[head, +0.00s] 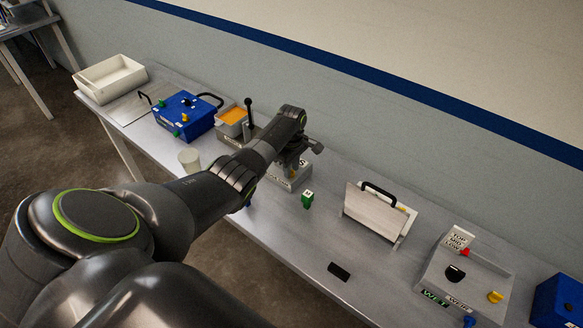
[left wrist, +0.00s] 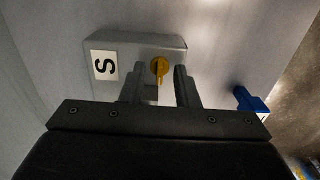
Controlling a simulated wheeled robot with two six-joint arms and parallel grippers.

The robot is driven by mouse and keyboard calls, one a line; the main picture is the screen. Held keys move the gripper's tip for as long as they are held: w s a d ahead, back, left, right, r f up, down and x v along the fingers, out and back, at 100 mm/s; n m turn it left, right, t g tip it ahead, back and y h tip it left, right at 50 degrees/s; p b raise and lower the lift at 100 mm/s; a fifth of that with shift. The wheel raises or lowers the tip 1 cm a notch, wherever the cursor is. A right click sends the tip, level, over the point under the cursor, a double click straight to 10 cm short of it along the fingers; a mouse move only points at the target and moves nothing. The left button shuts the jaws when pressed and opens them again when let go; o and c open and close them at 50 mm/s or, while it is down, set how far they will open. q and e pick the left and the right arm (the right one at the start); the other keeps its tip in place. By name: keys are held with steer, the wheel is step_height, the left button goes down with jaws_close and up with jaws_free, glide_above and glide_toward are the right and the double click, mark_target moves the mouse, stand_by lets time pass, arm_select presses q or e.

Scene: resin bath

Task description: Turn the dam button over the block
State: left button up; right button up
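A grey block (left wrist: 140,53) with a white S label (left wrist: 105,65) lies under my left gripper in the left wrist view. A small yellow turn button (left wrist: 160,68) sits on it, which I take to be the dam button. My left gripper (left wrist: 160,88) has its two fingers apart, and the yellow button shows between and just beyond their tips. I cannot tell whether a finger touches it. In the head view the block (head: 290,181) is partly hidden by my left gripper (head: 289,166) over it. My right gripper is not in view.
A green piece (head: 308,199) stands right of the block, and a blue piece (left wrist: 251,104) lies beside it. A hinged plate with a black handle (head: 370,214), a grey box with signs (head: 466,277) and a blue box (head: 184,114) stand along the bench.

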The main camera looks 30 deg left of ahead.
arm_select(q)
steer(key=shift+f, duration=0.15)
jaws_close()
steer(key=shift+m, duration=0.3)
steer(key=m+p, duration=0.1)
steer(key=m, duration=0.1)
steer(key=shift+m, duration=0.4)
steer(key=m, duration=0.4)
steer(key=shift+p, duration=0.35)
steer(key=m, duration=0.5)
steer(key=shift+m, duration=0.4)
steer(key=m, duration=0.4)
steer(key=shift+m, duration=0.4)
